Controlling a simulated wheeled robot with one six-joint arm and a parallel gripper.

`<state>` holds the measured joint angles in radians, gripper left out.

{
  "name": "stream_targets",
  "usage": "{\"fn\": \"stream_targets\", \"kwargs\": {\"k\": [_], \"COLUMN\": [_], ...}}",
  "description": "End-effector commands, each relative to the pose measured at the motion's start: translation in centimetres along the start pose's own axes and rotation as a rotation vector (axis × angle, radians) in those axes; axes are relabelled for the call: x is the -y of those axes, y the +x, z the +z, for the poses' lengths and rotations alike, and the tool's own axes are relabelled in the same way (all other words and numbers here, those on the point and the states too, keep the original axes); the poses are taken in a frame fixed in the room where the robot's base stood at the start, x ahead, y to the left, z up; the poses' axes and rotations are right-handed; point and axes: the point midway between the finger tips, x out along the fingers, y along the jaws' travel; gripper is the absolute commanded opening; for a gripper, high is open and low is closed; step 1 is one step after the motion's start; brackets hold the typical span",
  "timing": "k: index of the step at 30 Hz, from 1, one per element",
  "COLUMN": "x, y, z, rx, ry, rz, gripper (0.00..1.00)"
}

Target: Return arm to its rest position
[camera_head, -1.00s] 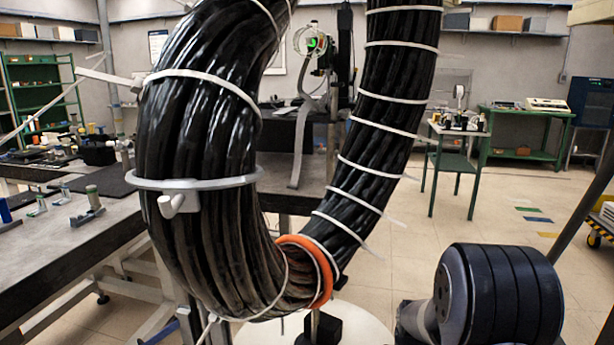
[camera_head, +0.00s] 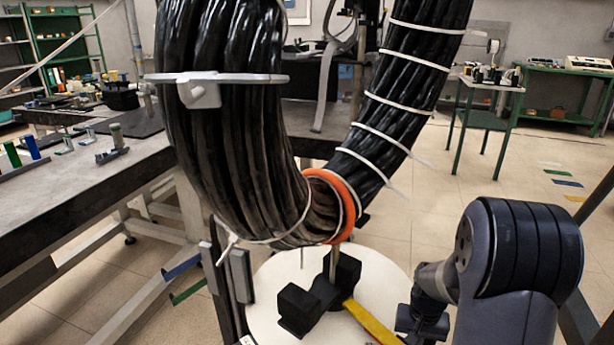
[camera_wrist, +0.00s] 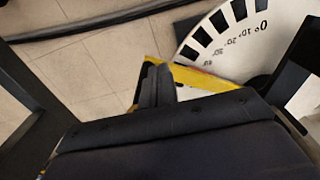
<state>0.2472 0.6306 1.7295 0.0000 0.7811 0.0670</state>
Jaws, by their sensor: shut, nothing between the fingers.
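My arm (camera_head: 520,250) shows at the lower right of the head view, a dark ribbed joint with a grey link below it. In the wrist view my gripper (camera_wrist: 157,85) has its two dark fingers together, with nothing between them. The fingers lie over or beside a yellow strip (camera_wrist: 205,79) at the edge of a white disc (camera_wrist: 232,62) with black marks and angle numbers. I cannot tell whether they touch it. In the head view, the yellow strip (camera_head: 372,322) lies on the round white disc (camera_head: 385,270).
A thick black cable coil (camera_head: 240,130) with white ties and an orange ring (camera_head: 347,207) hangs left of my arm. Black blocks (camera_head: 300,308) stand on the disc below it. A grey workbench (camera_head: 90,165) is at left, a small green table (camera_head: 480,118) behind.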

Motion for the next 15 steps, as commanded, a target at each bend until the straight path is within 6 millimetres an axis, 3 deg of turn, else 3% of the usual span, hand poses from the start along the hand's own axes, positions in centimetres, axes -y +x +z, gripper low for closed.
{"fn": "stream_targets", "kwargs": {"k": [1, 6, 15], "x": [0.0, 0.0, 0.0], "y": [1.2, 3.2, 4.5], "z": [0.0, 0.0, 0.0], "rx": [0.001, 0.001, 0.0], "ry": [0.0, 0.0, 0.0], "rz": [0.0, 0.0, 0.0], "gripper": [0.0, 0.0, 0.0]}}
